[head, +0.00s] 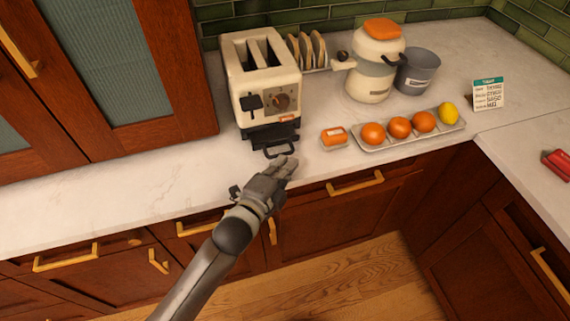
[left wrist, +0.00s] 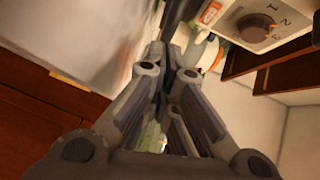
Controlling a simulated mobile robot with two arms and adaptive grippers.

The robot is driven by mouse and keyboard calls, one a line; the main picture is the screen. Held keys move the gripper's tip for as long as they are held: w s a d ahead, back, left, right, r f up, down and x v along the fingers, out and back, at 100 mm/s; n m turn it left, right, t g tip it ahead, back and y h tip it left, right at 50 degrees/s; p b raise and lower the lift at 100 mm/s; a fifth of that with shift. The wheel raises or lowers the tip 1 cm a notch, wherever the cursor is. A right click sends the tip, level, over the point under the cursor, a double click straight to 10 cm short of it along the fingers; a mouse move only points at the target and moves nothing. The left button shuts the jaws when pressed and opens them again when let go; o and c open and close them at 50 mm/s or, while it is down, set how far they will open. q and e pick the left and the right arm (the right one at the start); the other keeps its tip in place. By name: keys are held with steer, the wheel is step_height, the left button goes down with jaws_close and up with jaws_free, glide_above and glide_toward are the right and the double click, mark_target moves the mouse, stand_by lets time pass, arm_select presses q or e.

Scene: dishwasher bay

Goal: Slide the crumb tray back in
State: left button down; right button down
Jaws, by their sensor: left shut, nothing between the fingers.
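The cream toaster (head: 262,75) stands on the counter, and its dial face shows at the upper right of the left wrist view (left wrist: 258,24). The black crumb tray (head: 262,138) sticks out from the bottom of the toaster's front, with a loop handle (head: 279,152) at its outer end. My left gripper (head: 288,163) is just in front of the handle, its fingers pointing toward it. In the left wrist view its fingers (left wrist: 168,52) are together and hold nothing. I cannot tell whether the fingertips touch the handle. My right gripper is not in view.
The counter left of the toaster (head: 120,180) is clear.

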mark_target(287, 139)
arm_select(q)
steer(key=w, duration=0.1)
steer(key=w+a, duration=0.1)
steer(key=w, duration=0.2)
steer(key=shift+w+a+p, duration=0.3)
steer(key=shift+w+p, duration=0.05)
steer(key=shift+w, duration=0.05)
steer(key=shift+s+r, duration=0.1)
